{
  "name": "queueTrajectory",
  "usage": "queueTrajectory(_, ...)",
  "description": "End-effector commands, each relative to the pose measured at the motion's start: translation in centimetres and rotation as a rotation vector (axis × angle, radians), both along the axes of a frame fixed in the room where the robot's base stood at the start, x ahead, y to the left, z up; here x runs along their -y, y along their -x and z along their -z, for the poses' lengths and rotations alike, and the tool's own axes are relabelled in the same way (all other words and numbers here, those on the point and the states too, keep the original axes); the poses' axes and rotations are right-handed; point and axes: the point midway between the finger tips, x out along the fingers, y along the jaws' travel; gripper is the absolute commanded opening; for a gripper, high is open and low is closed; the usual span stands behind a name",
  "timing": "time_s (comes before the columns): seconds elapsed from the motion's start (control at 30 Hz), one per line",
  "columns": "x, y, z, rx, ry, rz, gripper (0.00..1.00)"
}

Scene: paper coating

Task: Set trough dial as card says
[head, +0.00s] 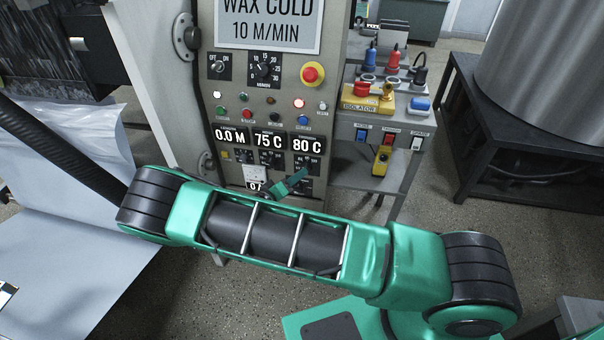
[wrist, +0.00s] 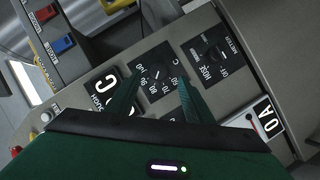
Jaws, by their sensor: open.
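My gripper (wrist: 161,76) is open in the wrist view. Its two green fingers stand on either side of a small black dial (wrist: 156,72) on a plate marked with numbers around 60 to 90 and a C. I cannot tell whether they touch it, and its pointer is too small to read surely. A display (wrist: 105,88) with a partly hidden label ending in "ROUGH" is beside it. In the head view, my gripper (head: 292,182) is at the lower panel, below displays reading 75 C (head: 268,141) and 80 C (head: 306,145). A sign (head: 268,22) reads "WAX COLD 10 M/MIN".
A dial plate marked HOSE (wrist: 211,55) lies right of the fingers in the wrist view. A red emergency button (head: 312,74) is higher on the panel. A side shelf (head: 385,118) with a yellow isolator box stands to the right. A paper sheet (head: 60,270) hangs at left.

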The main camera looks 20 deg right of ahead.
Motion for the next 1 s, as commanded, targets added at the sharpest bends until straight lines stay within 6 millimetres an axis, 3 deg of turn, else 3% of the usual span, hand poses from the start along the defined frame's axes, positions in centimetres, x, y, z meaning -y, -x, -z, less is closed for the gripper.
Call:
queueTrajectory(0.3, 3.4, -2.6, 1.1, -0.002, 0.0, 0.001, 0.47)
queueTrajectory(0.73, 4.0, -3.2, 1.2, 0.0, -0.001, -0.001, 0.47)
queueTrajectory(0.9, 4.0, -3.2, 1.3, -0.001, -0.001, 0.0, 0.07)
queueTrajectory(1.0, 3.9, -3.2, 1.3, -0.001, -0.002, 0.0, 0.06)
